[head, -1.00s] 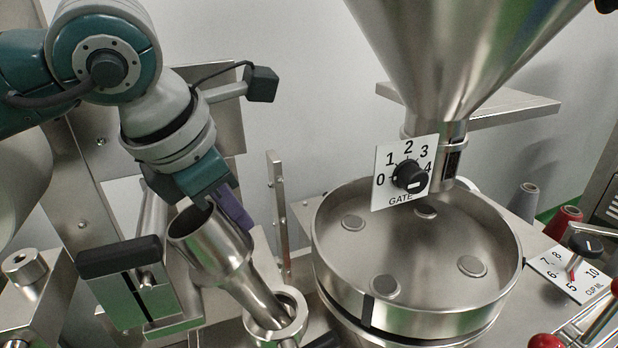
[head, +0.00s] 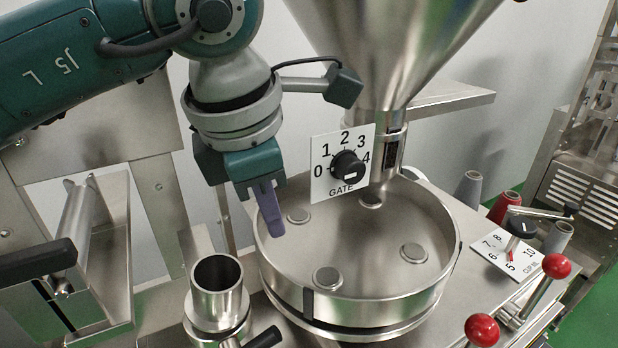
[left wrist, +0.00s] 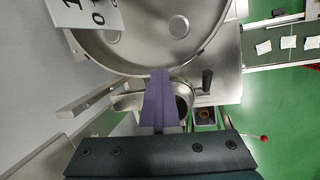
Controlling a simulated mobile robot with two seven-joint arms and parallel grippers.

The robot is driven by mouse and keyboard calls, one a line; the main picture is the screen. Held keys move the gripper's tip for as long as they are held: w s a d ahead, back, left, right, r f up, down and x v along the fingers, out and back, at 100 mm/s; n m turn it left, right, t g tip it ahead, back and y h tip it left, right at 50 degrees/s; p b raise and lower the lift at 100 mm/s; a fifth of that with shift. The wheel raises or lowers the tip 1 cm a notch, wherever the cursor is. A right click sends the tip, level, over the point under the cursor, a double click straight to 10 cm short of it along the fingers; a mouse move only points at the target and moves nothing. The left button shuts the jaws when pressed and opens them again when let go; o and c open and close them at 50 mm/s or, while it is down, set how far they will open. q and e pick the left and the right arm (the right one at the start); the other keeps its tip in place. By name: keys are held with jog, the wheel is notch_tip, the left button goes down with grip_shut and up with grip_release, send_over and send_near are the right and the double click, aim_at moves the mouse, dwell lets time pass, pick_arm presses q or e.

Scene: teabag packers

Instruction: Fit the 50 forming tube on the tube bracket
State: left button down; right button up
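The steel forming tube (head: 217,301) stands upright at the lower middle of the head view, its round mouth open to the top. Its lower part sits at the ring of the tube bracket (head: 203,335); how deep it sits is hidden by the frame edge. No size mark on the tube is readable. My left gripper (head: 272,222) is above and to the right of the tube, apart from it, with nothing held. Its purple fingers overlap in the head view and in the left wrist view (left wrist: 160,100), so their gap is hidden. My right gripper is out of view.
A round steel pan (head: 370,315) is right of the tube, under the hopper (head: 385,50) and the gate dial plate (head: 342,165). A black handle (head: 262,339) sticks out beside the bracket. Red-knobbed levers (head: 482,330) stand at the lower right.

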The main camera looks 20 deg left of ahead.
pick_arm(q)
jog(key=shift+w+d+r+m, duration=0.1)
jog(key=shift+w+r+m, duration=0.05)
jog(key=shift+w+m, duration=0.15)
jog(key=shift+s+y, duration=0.15)
jog(key=shift+y, duration=0.15)
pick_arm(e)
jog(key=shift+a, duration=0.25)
pick_arm(q)
jog(key=shift+s, duration=0.1)
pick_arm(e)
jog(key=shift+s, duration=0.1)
pick_arm(q)
jog(key=c, duration=1.6)
grip_release()
jog(key=c, duration=1.1)
grip_release()
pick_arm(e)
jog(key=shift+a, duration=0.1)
pick_arm(q)
jog(key=shift+s, duration=0.1)
jog(key=b+v, duration=0.2)
jog(key=v, duration=0.8)
jog(key=shift+r, duration=0.1)
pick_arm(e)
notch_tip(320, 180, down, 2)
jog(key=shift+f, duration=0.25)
